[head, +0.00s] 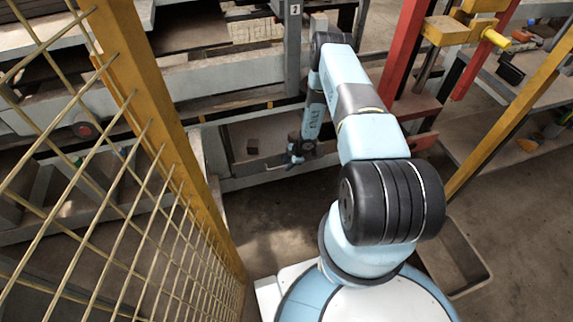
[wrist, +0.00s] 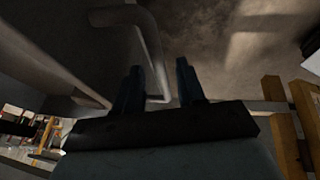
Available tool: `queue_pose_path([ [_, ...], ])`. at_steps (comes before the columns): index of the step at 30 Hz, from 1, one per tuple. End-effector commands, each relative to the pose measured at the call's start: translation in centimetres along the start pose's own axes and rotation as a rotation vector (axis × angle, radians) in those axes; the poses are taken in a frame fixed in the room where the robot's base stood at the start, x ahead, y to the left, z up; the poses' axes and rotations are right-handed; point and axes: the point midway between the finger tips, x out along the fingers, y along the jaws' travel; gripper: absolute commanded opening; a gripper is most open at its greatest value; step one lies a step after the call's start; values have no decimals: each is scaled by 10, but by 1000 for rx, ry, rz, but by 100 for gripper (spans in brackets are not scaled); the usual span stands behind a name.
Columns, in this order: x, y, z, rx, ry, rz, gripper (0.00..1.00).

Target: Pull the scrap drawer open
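What looks like the scrap drawer (head: 240,183) is a low grey tray in the lower part of the machine, with a small dark brown block (head: 252,146) in it. My gripper (head: 284,162) is at its front, low down and small in the head view. In the wrist view a grey bent bar handle (wrist: 151,50) runs down between the two dark fingers of my gripper (wrist: 160,68). The fingers stand apart, with gaps visible beside the bar. I cannot tell whether either finger touches it.
A yellow post with mesh fence (head: 150,95) stands close on the left. A red post (head: 402,45) and a slanted yellow post (head: 510,115) stand on the right. A grey bin (head: 462,250) is on the floor beside my base. Some bare floor lies before the drawer.

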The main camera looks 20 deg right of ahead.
Motion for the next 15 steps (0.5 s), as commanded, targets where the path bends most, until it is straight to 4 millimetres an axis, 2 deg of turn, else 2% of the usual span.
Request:
queue_pose_path([
  [2, 0, 0, 0, 0, 0, 0, 32],
  [12, 0, 0, 0, -1, 0, 0, 0],
  [15, 0, 0, -1, -1, 0, 0, 0],
])
